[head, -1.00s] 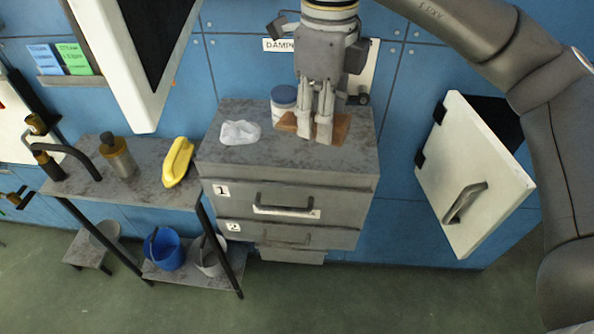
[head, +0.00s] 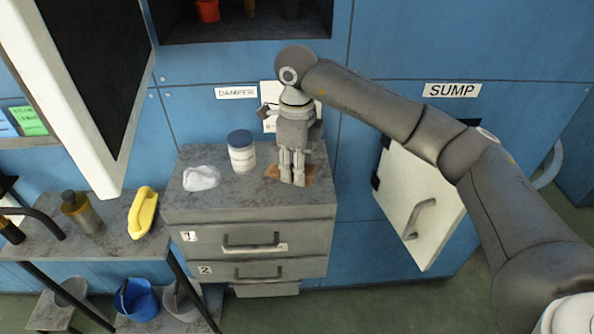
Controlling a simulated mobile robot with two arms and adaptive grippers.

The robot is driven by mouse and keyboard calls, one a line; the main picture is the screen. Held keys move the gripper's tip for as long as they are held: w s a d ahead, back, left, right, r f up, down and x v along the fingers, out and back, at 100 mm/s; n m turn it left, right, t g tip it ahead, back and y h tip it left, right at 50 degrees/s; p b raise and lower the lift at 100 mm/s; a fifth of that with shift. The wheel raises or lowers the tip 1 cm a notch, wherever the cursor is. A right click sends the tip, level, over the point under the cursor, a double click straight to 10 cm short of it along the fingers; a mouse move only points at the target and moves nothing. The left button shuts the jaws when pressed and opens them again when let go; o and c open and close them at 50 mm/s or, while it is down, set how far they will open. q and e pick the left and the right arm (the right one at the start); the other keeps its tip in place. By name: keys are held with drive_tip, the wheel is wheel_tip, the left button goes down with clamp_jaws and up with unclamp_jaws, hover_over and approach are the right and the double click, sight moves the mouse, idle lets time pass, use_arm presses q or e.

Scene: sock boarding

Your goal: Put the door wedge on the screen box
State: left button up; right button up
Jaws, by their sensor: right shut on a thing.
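The door wedge (head: 309,173) is a brown wooden piece on the grey top of the drawer cabinet (head: 225,198). My right gripper (head: 292,181) points down over it, its fingers shut on the wedge and hiding its middle. The wedge seems to be at the cabinet top; I cannot tell whether it is lifted slightly. A large white-framed dark screen (head: 95,75), which looks like the screen box, stands at the upper left, apart from the gripper. My left gripper is not in view.
A blue-lidded white jar (head: 241,153) and a crumpled white cloth (head: 201,178) are left of the gripper. A yellow handled object (head: 142,213) and a brown bottle (head: 81,212) stand on the side shelf. A white door (head: 418,205) hangs open at the right.

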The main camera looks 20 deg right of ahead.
sight(297, 188)
drive_tip(key=shift+w+d+f, duration=0.1)
drive_tip(key=shift+w+f, duration=0.1)
drive_tip(key=shift+f, duration=0.1)
drive_tip(key=f+p, duration=0.2)
drive_tip(key=f, duration=0.1)
drive_tip(key=shift+w+d, duration=0.1)
drive_tip(key=shift+w, duration=0.1)
drive_tip(key=shift+f, duration=0.25)
drive_tip(key=shift+f, duration=0.1)
drive_tip(key=shift+f, duration=0.15)
drive_tip(key=o, duration=1)
